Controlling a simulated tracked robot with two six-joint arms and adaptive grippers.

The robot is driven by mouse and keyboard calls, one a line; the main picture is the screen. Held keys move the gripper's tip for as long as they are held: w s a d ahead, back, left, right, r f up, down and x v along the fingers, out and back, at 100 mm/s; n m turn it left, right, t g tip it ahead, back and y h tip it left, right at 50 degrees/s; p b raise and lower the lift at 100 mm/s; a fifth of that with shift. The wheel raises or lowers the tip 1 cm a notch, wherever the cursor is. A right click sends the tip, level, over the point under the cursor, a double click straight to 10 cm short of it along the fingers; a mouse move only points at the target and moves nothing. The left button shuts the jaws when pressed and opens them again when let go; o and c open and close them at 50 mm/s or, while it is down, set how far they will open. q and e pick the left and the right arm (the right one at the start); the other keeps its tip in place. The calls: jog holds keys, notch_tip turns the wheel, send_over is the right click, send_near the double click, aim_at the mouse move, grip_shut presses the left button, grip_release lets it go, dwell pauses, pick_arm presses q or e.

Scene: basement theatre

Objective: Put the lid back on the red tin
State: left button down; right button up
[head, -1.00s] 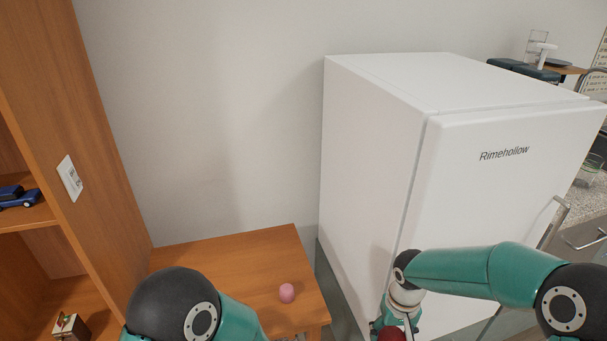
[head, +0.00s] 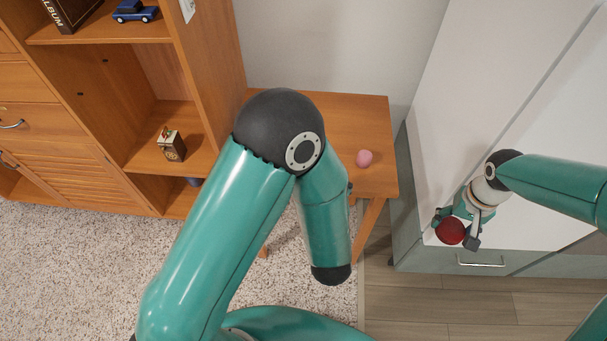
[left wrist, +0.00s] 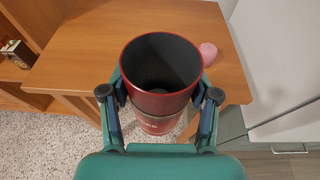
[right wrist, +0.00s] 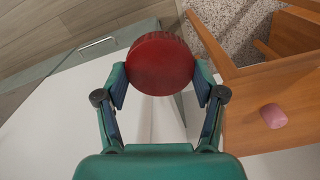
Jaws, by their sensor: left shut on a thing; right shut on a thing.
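The red tin (left wrist: 158,100) shows in the left wrist view, its mouth open and its dark inside visible. My left gripper (left wrist: 159,94) is shut on the tin's sides. In the head view my left arm shows, but its gripper and the tin do not. In the right wrist view the lid (right wrist: 160,64) is clasped between both fingers, well apart from the tin.
The shelves hold a blue toy car (head: 135,11) and a small box (head: 171,145). Floor in front is clear.

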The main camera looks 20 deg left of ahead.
pick_arm(q)
jog(key=w+d+m+h, duration=0.1)
jog(key=d+m+h, duration=0.5)
jog(key=d+h, duration=0.1)
jog(key=shift+w+d+r+h, duration=0.3)
jog(key=shift+w+d+r, duration=0.15)
jog(key=shift+d, duration=0.25)
jog(key=shift+t, duration=0.3)
pick_arm(e)
jog(key=shift+s+d, duration=0.1)
jog(key=shift+s, duration=0.15)
jog(key=r, duration=0.3)
jog(key=shift+w+d+r+n, duration=0.1)
jog(key=shift+w+r+n, duration=0.1)
jog(key=shift+w+n, duration=0.15)
jog(key=a+r+n, duration=0.2)
jog(key=a+r, duration=0.4)
jog(key=a, duration=0.5)
jog(key=w+a+r+n, duration=0.1)
jog(key=a+r+n, duration=0.1)
jog(key=a+r, duration=0.5)
jog(key=a, duration=0.4)
jog(key=shift+r+n, duration=0.15)
jog(key=shift+n, duration=0.2)
